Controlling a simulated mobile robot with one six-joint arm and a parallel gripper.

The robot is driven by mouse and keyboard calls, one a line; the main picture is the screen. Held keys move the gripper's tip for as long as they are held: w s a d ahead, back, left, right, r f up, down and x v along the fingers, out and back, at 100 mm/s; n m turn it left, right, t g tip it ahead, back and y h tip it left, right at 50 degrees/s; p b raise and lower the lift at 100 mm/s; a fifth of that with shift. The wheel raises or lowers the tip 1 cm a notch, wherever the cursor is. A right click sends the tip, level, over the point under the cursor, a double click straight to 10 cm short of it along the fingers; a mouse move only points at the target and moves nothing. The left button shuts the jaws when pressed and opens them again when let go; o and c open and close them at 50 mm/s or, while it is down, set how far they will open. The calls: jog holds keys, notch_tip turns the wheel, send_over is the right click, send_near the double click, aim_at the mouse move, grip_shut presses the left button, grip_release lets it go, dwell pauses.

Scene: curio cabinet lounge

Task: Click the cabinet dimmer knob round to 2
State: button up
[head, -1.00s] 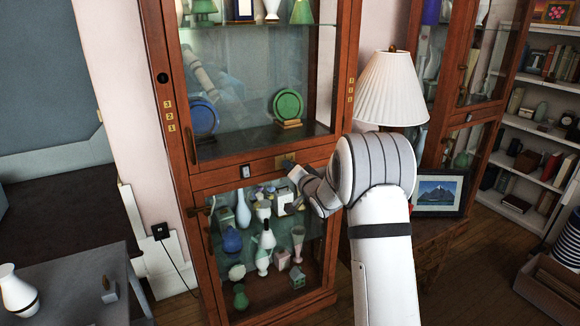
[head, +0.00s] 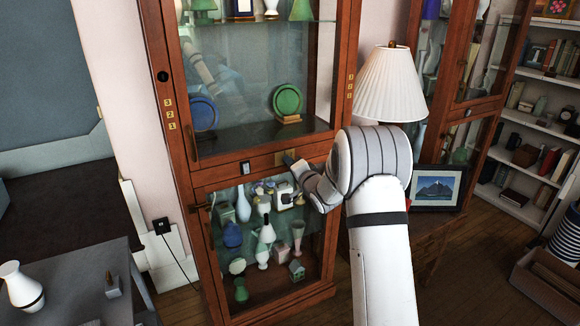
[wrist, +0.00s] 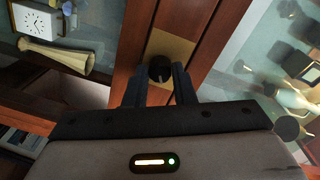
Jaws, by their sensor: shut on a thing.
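The dimmer knob (wrist: 160,68) is small, round and black, with a pale mark on its face. It sits on a brass plate (wrist: 172,45) on the wooden rail of the cabinet. My gripper (wrist: 160,76) has one finger on each side of the knob, shut on it, in the wrist view. In the head view my gripper (head: 290,163) is at the rail between the upper and lower glass doors, and it hides the knob. Numbers around the knob are not legible.
A small switch (head: 245,168) is on the same rail, left of my gripper. Below, the glass door (head: 215,255) fronts shelves of vases and ornaments. A pleated lamp (head: 388,85) and a framed mountain picture (head: 437,188) stand close to my arm's right.

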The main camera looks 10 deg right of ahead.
jog(key=o, duration=1)
jog(key=v, duration=0.7)
jog(key=shift+s+d, duration=0.2)
jog(key=shift+s, duration=0.15)
jog(key=s+d+r+n+g+h+p, duration=0.1)
jog(key=s+r+n+g+h+p, duration=0.2)
jog(key=s, duration=0.4)
jog(key=s+r+n+g+h+p, duration=0.1)
jog(key=s+r+g+h+p, duration=0.15)
jog(key=s+r, duration=0.45)
jog(key=s+a+n+g+p, duration=0.1)
jog(key=s+n+g, duration=0.1)
jog(key=s, duration=0.7)
jog(key=s+a+n+g+p, duration=0.1)
jog(key=s+n+g, duration=0.1)
jog(key=s, duration=0.7)
jog(key=s+a+n+g+p, duration=0.1)
jog(key=s+g, duration=0.3)
jog(key=s, duration=0.5)
jog(key=shift+s+a+r+n+g+y+p, duration=0.25)
jog(key=shift+a+r+n+g+y+p, duration=0.1)
jog(key=shift+a+r+n+p, duration=0.1)
